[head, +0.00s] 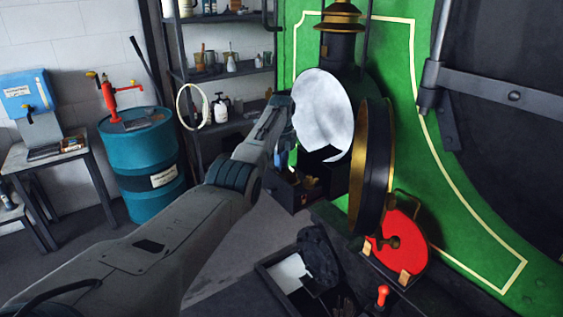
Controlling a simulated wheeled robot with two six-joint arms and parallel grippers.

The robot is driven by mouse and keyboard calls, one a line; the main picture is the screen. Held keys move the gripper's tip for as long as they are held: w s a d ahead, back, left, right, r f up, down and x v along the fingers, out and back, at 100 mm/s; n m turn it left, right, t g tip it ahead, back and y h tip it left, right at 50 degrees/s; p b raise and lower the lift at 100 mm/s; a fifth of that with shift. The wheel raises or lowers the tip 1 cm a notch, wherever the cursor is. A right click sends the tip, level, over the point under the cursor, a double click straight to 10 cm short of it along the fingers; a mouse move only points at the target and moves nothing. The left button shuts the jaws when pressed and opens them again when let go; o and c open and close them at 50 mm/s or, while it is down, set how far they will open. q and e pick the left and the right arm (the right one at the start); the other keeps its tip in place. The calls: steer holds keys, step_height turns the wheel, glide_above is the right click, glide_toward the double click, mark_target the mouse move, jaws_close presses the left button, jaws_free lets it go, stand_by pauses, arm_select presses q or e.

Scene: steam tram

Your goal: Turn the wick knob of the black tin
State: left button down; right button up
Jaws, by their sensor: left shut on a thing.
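The black tin (325,187) sits low inside the open headlamp, below the pale round reflector (322,112). A small brass part shows at its front. My left arm reaches in from the lower left, and my left gripper (284,160) points down at the tin's left side. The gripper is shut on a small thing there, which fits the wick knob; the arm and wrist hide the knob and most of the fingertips. My right gripper is not in view.
The lamp's round gold-rimmed door (373,165) stands open just right of the tin. A blue drum (140,165) and shelves stand left, behind my arm.

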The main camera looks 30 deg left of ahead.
arm_select(q)
steer(key=m, duration=0.6)
steer(key=shift+m, duration=0.3)
stand_by(0.5)
steer(key=c, duration=1.5)
jaws_free()
steer(key=shift+r, duration=0.1)
steer(key=shift+r+b, duration=0.45)
steer(key=shift+r, duration=0.05)
steer(key=shift+r+b, duration=1.85)
steer(key=shift+r, duration=3.1)
